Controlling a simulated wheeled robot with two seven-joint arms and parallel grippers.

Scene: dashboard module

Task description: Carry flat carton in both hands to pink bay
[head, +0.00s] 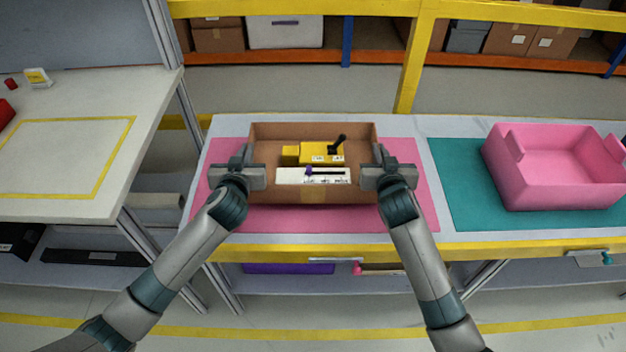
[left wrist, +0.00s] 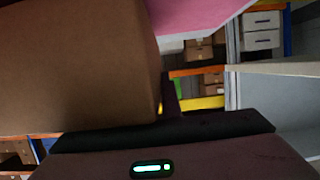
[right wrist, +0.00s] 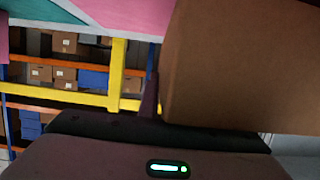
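The flat carton (head: 313,197) is a shallow open brown box, level over the pink bay (head: 280,219), a pink mat on the table. I cannot tell whether it rests on the mat or hovers slightly above. Inside lie a yellow part with a black lever (head: 322,153) and a white panel (head: 313,176). My left gripper (head: 247,158) is at the carton's left wall and my right gripper (head: 378,158) at its right wall. Both look shut on the walls; the inner fingers are hidden. The carton's brown surface fills much of the left wrist view (left wrist: 80,70) and right wrist view (right wrist: 240,65).
A pink tote (head: 555,170) stands on a teal mat (head: 460,190) to the right. At left, another table (head: 60,200) has a yellow outlined area. A yellow-framed shelf (head: 412,60) with boxes stands behind. Small items sit on a shelf below the front edge.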

